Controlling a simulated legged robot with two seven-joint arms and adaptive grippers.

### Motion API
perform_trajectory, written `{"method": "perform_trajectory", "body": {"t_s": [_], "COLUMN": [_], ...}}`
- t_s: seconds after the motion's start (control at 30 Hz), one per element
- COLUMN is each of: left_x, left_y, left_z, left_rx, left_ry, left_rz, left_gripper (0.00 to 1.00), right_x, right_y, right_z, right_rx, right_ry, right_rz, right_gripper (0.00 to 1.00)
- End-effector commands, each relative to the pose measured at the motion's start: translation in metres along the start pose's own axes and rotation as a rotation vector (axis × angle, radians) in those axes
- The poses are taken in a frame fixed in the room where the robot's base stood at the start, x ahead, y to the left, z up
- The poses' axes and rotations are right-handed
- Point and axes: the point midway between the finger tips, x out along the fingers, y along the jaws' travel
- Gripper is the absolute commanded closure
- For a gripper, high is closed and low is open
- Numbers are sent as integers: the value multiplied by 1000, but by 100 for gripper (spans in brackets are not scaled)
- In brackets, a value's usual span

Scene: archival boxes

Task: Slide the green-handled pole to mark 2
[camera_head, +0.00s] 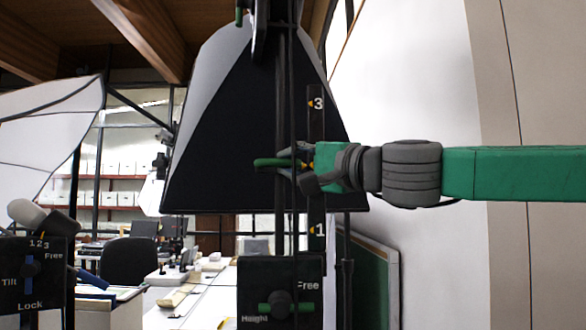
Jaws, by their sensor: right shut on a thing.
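A dark upright pole (280,205) stands in front of a large black softbox. Its green handle (272,162) sticks out to the left. A dark scale strip (316,130) beside the pole shows mark 3 above and mark 1 below. My right gripper (298,170) comes in from the right and is shut on the green handle, about midway between marks 3 and 1. It covers that stretch of the scale, so mark 2 is hidden.
A black box (272,275) at the pole's base has "Height" and "Free" labels and a green knob (287,308). A tilt panel (30,275) stands at the lower left. Behind are the softbox (225,150), a white desk (200,300) and a chair (130,262).

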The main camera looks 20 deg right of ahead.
Motion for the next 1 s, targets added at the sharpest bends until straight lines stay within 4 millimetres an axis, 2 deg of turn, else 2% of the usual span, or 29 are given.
{"method": "perform_trajectory", "body": {"t_s": [0.1, 0.13, 0.17, 0.2, 0.57, 0.67, 1.0], "left_x": [0, 0, 0, 0, 0, 0, 0], "left_y": [0, 0, 0, 0, 0, 0, 0], "left_z": [0, 0, 0, 0, 2, 2, 2], "left_rx": [0, 0, 0, 0, 0, 0, 0], "left_ry": [0, 0, 0, 0, 2, 2, 2], "left_rz": [0, 0, 0, 0, 0, 0, 0], "left_gripper": [100, 100, 100, 100, 100, 100, 100], "right_x": [0, 0, 0, 0, -6, -19, -88], "right_y": [2, 2, 2, 2, 3, 2, 1], "right_z": [6, 6, 6, 6, -3, -3, 0], "right_rx": [-3, -3, -3, -2, 3, 2, 0], "right_ry": [-14, -14, -14, -13, -5, -5, -7], "right_rz": [4, 4, 4, 4, 1, -1, -2], "right_gripper": [100, 80, 70, 67, 67, 67, 67]}}
